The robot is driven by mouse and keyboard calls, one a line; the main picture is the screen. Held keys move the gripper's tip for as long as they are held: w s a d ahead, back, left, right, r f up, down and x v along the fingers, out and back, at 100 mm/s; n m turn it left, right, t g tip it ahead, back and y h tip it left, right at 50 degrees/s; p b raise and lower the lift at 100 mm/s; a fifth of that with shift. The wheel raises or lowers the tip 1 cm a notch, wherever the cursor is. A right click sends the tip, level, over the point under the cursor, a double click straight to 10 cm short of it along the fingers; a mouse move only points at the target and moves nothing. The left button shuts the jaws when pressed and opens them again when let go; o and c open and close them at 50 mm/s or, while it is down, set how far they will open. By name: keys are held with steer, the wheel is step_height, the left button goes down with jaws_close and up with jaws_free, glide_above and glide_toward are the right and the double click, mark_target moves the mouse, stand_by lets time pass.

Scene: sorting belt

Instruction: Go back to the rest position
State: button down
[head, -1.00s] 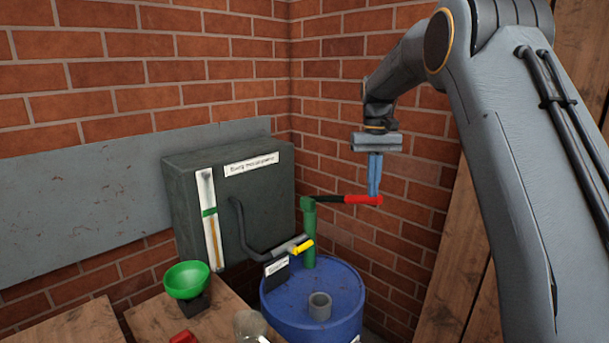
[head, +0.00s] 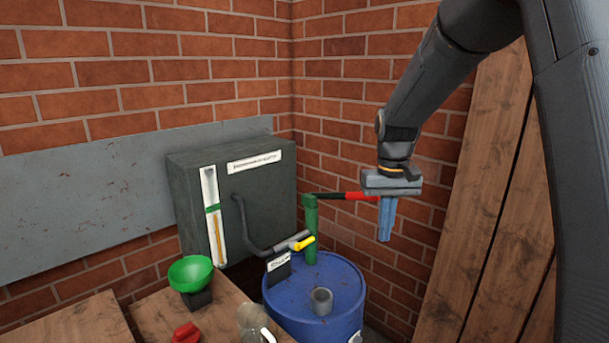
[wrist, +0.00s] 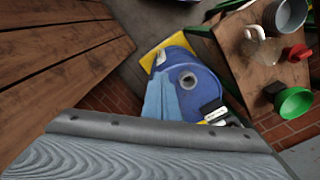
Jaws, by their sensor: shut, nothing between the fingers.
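My gripper (head: 386,218) hangs at the right of the head view, its blue fingers together and pointing down with nothing between them. It is in front of the brick wall, to the right of the red end of the pump handle (head: 352,196). In the wrist view my gripper's blue fingers (wrist: 160,100) overlap the edge of the blue drum (wrist: 205,76) in the picture; the drum lies farther below.
The blue drum (head: 300,295) carries a green pump (head: 311,230) and a grey spout. A dark grey tank (head: 255,185) stands behind. A green funnel (head: 191,273) and red piece (head: 186,332) are on the wooden table (head: 150,318). Wooden planks (head: 480,200) stand right.

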steer(key=s+f, duration=0.4)
steer(key=s, duration=0.7)
steer(key=s+f+t, duration=0.1)
steer(key=s+f, duration=0.3)
steer(key=s, duration=0.7)
steer(key=shift+f, duration=0.3)
steer(key=w+a+r+t+b, duration=0.1)
steer(key=w+a+t, duration=0.15)
steer(key=w, duration=0.45)
steer(key=w+a+r+t, duration=0.1)
steer(key=w+a+t, duration=0.15)
steer(key=w, duration=0.45)
steer(key=w+a+r+t+b, duration=0.1)
steer(key=w+a+r+t, duration=0.15)
steer(key=w, duration=0.55)
steer(key=w+a+r+m+t+h+b, duration=0.3)
steer(key=w+r+h, duration=0.6)
steer(key=w+h, duration=0.3)
steer(key=shift+w+a+m+h, duration=0.3)
steer(key=shift+w+a+m, duration=0.5)
steer(key=shift+m, duration=0.6)
steer(key=shift+w+d+r+t, duration=0.1)
steer(key=shift+w+d+t, duration=0.05)
steer(key=shift+w+t, duration=0.1)
